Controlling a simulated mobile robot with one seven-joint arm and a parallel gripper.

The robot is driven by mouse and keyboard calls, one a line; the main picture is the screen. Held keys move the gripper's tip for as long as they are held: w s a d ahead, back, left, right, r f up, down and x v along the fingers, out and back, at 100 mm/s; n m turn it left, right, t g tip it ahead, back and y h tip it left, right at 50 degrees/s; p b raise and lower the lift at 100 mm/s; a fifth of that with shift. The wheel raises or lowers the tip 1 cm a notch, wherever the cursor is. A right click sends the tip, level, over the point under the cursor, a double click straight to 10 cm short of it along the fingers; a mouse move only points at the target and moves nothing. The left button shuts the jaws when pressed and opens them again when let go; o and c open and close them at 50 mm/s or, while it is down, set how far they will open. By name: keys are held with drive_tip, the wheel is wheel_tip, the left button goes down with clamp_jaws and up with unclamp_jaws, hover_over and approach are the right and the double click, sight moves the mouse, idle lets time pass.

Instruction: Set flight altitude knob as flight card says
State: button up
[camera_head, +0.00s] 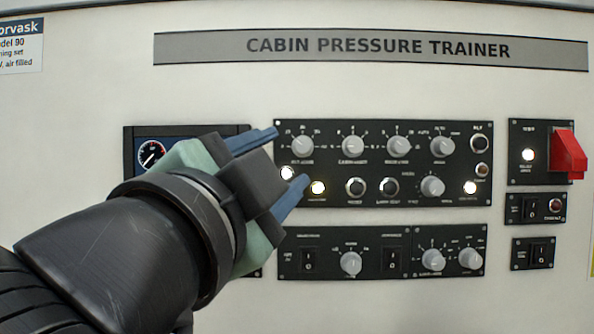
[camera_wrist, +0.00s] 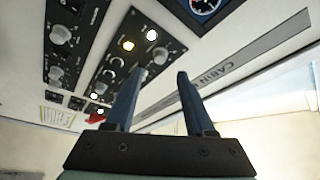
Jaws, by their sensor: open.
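The main control panel (camera_head: 383,168) carries a row of grey round knobs with white pointers along its top. The leftmost knob (camera_head: 303,146) has a dial scale, and its small label is too blurred to read surely as flight altitude. My gripper (camera_head: 290,156) is open and empty, reaching in from the lower left, with its fingertips around that knob's place in the picture. Contact cannot be told. In the wrist view, my fingers (camera_wrist: 158,74) are spread, with a grey knob (camera_wrist: 160,56) just beyond them. No readable flight card shows.
Lit lamps (camera_head: 318,188) sit below the knob. More knobs, such as the neighbouring one (camera_head: 352,146), stand close to the right. A lower switch panel (camera_head: 380,251) and a red guarded switch (camera_head: 568,156) are nearby. My arm partly covers a gauge panel (camera_head: 151,154).

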drive_tip(key=b+v, duration=0.2)
drive_tip(key=v, duration=0.5)
idle(0.3)
